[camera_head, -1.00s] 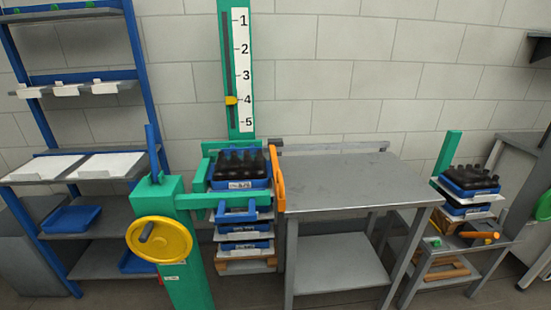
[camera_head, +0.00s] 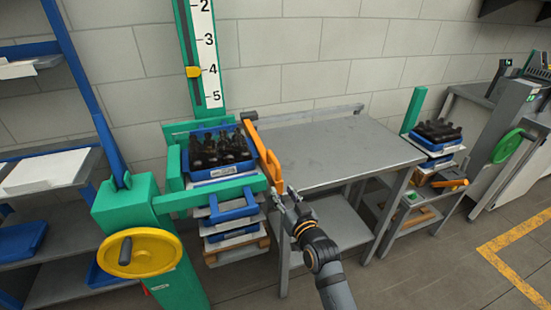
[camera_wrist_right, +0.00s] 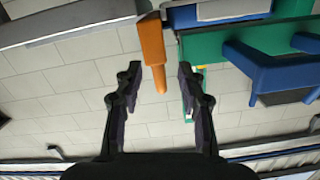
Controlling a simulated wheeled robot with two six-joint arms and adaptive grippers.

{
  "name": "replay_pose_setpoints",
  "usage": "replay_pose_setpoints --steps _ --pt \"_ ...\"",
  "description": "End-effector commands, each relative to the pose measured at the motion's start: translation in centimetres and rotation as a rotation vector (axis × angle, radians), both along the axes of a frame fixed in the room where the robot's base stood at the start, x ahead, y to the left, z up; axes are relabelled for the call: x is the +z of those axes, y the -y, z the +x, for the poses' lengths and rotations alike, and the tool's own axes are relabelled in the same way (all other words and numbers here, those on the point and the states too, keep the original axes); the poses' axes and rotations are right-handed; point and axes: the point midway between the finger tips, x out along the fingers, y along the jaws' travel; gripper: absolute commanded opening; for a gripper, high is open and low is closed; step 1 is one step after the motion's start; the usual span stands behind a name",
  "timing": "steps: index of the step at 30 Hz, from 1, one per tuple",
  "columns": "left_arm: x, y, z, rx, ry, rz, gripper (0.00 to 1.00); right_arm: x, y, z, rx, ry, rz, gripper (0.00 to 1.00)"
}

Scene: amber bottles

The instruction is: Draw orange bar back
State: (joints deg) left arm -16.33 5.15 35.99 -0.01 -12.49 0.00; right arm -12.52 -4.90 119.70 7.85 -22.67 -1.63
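The orange bar (camera_head: 262,155) stands tilted at the green lift frame, between the blue crate of dark bottles (camera_head: 185,170) and the grey table. My right gripper (camera_head: 284,199) is near the bar's lower end. In the right wrist view the orange bar (camera_wrist_right: 152,50) hangs between the two spread fingers of my right gripper (camera_wrist_right: 158,70). Its rounded tip reaches down between them, with gaps on both sides. The gripper is open and holds nothing. My left gripper is not in view.
The grey table (camera_head: 345,150) is bare. A yellow handwheel (camera_head: 165,256) is at front left on the green frame. At right, a low stand carries a bottle crate and another orange handle (camera_head: 452,184). Blue crates are stacked below the bottles.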

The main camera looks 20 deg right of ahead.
Motion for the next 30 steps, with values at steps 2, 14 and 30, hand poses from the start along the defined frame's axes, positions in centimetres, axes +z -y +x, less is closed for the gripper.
replay_pose_setpoints --steps 2,14,30 --pt "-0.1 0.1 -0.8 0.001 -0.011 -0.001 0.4 3.3 0.1 -0.3 -0.003 0.058 0.009 0.39" --pt "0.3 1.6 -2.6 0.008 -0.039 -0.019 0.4 5.3 0.1 2.2 -0.005 0.091 0.011 0.39" --pt "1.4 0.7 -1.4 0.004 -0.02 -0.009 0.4 4.9 -0.2 9.9 -0.006 0.088 0.012 0.39"
